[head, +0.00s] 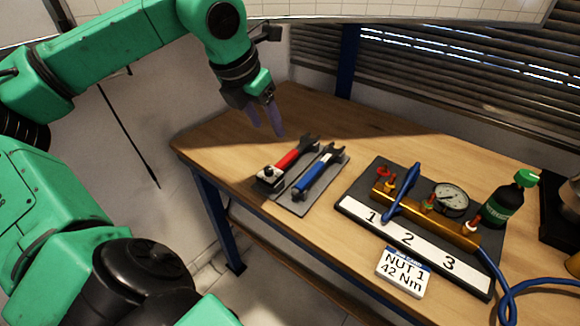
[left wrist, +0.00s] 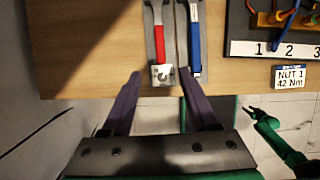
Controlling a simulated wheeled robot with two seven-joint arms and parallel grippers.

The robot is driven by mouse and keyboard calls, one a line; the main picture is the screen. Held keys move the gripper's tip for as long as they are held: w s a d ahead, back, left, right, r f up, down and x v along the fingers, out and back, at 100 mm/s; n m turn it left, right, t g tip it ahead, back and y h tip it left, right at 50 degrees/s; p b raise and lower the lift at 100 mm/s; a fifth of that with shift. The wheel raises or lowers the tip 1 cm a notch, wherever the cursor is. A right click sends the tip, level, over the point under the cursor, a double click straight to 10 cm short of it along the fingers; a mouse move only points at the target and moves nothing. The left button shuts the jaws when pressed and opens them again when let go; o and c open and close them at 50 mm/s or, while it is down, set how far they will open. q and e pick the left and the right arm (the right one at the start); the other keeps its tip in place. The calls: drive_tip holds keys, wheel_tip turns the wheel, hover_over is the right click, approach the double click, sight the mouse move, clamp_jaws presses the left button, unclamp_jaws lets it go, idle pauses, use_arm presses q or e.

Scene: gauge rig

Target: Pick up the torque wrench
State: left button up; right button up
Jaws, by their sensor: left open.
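Two wrenches lie side by side on a dark grey mat (head: 299,207) on the wooden bench. One is a red-handled wrench (head: 287,160) with a silver block at its near end. The other is a blue-handled wrench (head: 314,174). I cannot tell for certain which is the torque wrench. In the left wrist view the red-handled wrench (left wrist: 159,45) and blue-handled wrench (left wrist: 195,40) lie beyond the fingers. My left gripper (head: 266,128) is open and empty, behind and left of the wrenches in the head view, touching neither.
To the right is a dark board with a brass manifold (head: 430,216), a gauge (head: 450,199), a blue lever (head: 403,193) and numbers 1 to 3. A card reading "NUT 1 42 Nm" (head: 404,271), a green-capped bottle (head: 510,199) and a blue hose (head: 505,294) are nearby.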

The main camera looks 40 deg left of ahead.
sight(286, 159)
use_arm(q)
drive_tip(key=p+x, duration=0.2)
drive_tip(key=x, duration=1.1)
drive_tip(key=shift+w+f+p, duration=0.25)
drive_tip(key=shift+w+p, duration=0.05)
drive_tip(key=shift+p, duration=0.1)
clamp_jaws()
drive_tip(key=shift+r, duration=0.1)
idle(0.4)
